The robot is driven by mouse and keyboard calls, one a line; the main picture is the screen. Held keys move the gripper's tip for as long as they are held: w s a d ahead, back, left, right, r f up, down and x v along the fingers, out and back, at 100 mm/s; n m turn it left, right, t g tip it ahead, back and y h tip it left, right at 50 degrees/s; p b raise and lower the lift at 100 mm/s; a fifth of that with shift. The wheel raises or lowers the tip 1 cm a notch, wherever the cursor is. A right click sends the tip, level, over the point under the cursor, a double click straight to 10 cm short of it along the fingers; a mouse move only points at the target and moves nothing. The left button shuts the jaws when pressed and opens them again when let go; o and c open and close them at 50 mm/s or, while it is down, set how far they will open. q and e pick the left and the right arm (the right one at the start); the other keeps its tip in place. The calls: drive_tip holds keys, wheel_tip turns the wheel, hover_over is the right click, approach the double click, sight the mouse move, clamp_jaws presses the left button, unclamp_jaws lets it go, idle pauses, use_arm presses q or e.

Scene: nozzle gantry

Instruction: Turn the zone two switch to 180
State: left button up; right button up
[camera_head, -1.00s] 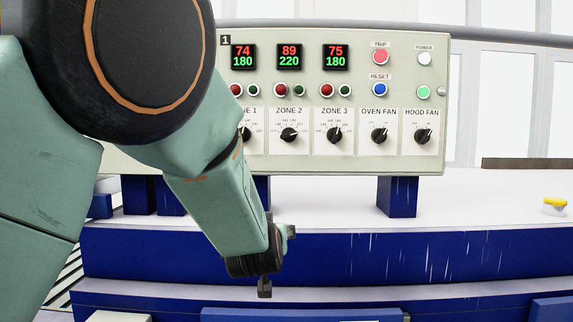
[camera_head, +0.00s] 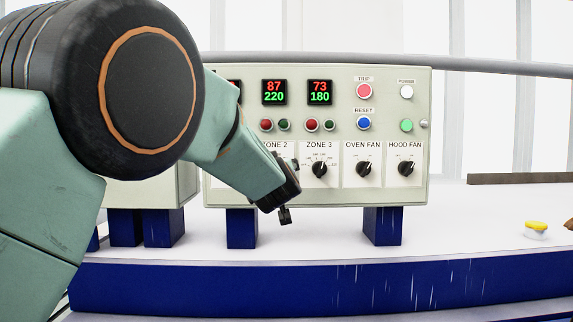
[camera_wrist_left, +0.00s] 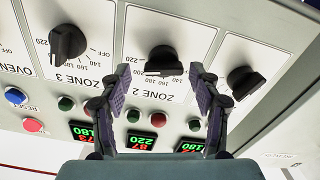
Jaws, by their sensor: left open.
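The black zone two switch (camera_wrist_left: 163,61) shows in the left wrist view, upside down, on a white plate labelled ZONE 2. The zone two display (camera_head: 274,92) reads 87 in red and 220 in green. My left gripper (camera_head: 285,216) is in front of the lower part of the panel. In the left wrist view its open fingers (camera_wrist_left: 160,72) lie to either side of the zone two switch in the picture, with nothing between them. I cannot tell how far off the switch is.
The zone three switch (camera_head: 320,169) and the oven fan switch (camera_head: 363,170) are to the right. The zone one switch (camera_wrist_left: 243,82) is close to one finger in the left wrist view. The panel (camera_head: 416,195) stands on blue legs above a bench. A yellow-topped object (camera_head: 536,227) lies at right.

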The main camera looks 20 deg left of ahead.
use_arm(q)
drive_tip(key=shift+w+a, duration=0.3)
drive_tip(key=shift+a, duration=0.15)
drive_tip(key=shift+d, duration=0.3)
drive_tip(key=c, duration=0.4)
drive_tip(key=shift+a, duration=0.2)
drive_tip(key=c, duration=0.5)
drive_tip(key=shift+d, duration=0.1)
drive_tip(key=shift+c, duration=1.4)
